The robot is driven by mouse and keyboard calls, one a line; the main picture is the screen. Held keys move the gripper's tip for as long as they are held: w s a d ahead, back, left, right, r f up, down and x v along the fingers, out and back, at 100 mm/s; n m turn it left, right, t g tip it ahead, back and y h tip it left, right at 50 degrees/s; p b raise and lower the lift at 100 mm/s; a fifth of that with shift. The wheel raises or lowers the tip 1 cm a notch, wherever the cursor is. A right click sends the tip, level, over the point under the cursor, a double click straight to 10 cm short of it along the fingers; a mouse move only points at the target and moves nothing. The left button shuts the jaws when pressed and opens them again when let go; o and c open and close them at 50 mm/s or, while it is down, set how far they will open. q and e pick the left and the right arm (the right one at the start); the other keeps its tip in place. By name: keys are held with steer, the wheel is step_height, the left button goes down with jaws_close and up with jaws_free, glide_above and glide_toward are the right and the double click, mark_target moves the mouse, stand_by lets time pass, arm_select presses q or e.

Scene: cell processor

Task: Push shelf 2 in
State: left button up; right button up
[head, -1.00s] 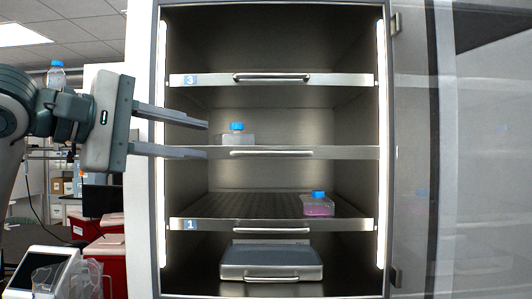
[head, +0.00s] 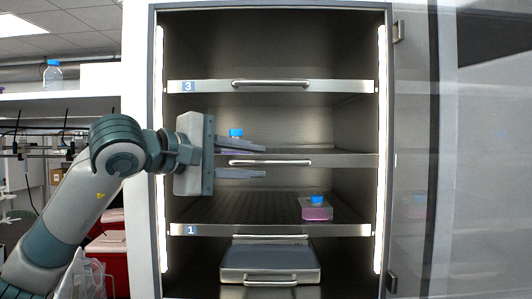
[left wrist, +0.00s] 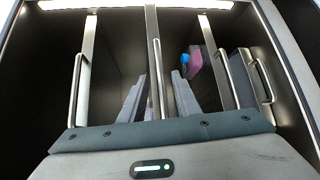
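Shelf 2 (head: 345,160) is the middle shelf of the open cabinet, with a horizontal bar handle (head: 270,162) on its front edge. Its left front end and any label are hidden behind my left gripper. My left gripper (head: 265,161) is open and empty in front of it, one finger above the shelf edge and one below. In the left wrist view, the middle handle (left wrist: 158,75) shows between the spread fingers; I cannot tell whether they touch it. A blue-capped bottle (head: 236,133) stands on shelf 2, its body mostly hidden by the upper finger. My right gripper is not in view.
Shelf 3 (head: 345,86) is above and shelf 1 (head: 345,230) below, each with a bar handle. A blue-capped flask of pink liquid (head: 316,212) stands on shelf 1. A grey tray (head: 270,262) sits underneath. A glass door (head: 415,150) stands open at right.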

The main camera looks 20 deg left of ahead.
mark_target(269, 163)
arm_select(q)
steer(key=shift+p+x, duration=0.65)
steer(key=shift+x, duration=1.45)
jaws_close()
